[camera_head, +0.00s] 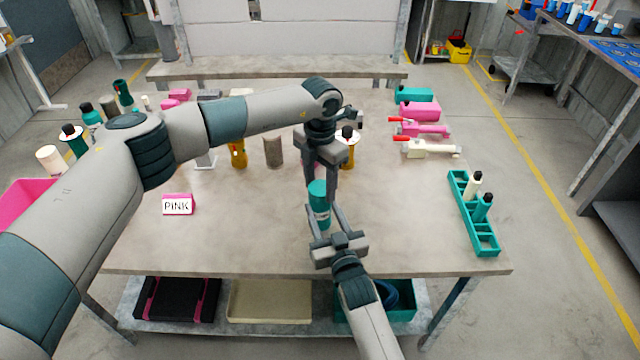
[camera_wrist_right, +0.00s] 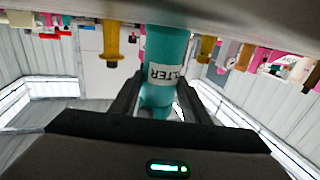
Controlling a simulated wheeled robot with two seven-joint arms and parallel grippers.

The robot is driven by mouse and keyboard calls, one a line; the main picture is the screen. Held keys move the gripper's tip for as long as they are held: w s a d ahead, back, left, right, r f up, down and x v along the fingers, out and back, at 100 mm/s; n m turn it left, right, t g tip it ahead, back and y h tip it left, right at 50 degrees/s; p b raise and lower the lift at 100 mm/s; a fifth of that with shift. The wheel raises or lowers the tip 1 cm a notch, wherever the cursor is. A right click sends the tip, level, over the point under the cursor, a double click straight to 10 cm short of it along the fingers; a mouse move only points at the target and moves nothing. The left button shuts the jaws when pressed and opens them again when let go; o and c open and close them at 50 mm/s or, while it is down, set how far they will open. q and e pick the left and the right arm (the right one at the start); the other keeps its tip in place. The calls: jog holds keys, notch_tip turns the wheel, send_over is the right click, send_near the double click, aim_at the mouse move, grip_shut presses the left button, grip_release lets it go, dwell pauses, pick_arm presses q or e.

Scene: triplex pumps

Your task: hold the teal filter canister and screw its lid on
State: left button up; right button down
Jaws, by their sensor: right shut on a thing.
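The teal filter canister (camera_head: 319,207) stands roughly upright near the front middle of the table. My right gripper (camera_head: 326,222) reaches in from the front and is shut on it. In the right wrist view the canister (camera_wrist_right: 166,60) sits between the two dark fingers, with its white "FILTER" label upside down. My left gripper (camera_head: 325,178) points down right above the canister, one finger passing beside its top in the picture. Whether its fingers are apart or closed is unclear. The canister's top is partly covered, and I cannot make out the lid.
A teal rack (camera_head: 487,246) with two bottles stands at the right. A "PINK" sign (camera_head: 178,204) is at the left. A brown cylinder (camera_head: 273,152) and yellow parts stand behind my left gripper.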

pick_arm(q)
jog(key=o, duration=0.4)
notch_tip(320, 180, up, 12)
dwell(0.7)
pick_arm(e)
jog(key=c, duration=0.9)
grip_release()
pick_arm(q)
notch_tip(320, 180, down, 4)
jog(key=b, duration=0.3)
jog(key=shift+r, duration=0.25)
pick_arm(e)
jog(key=v, duration=1.7)
jog(key=shift+s+d, duration=0.15)
jog(key=shift+s, duration=0.05)
jog(key=shift+f, duration=0.1)
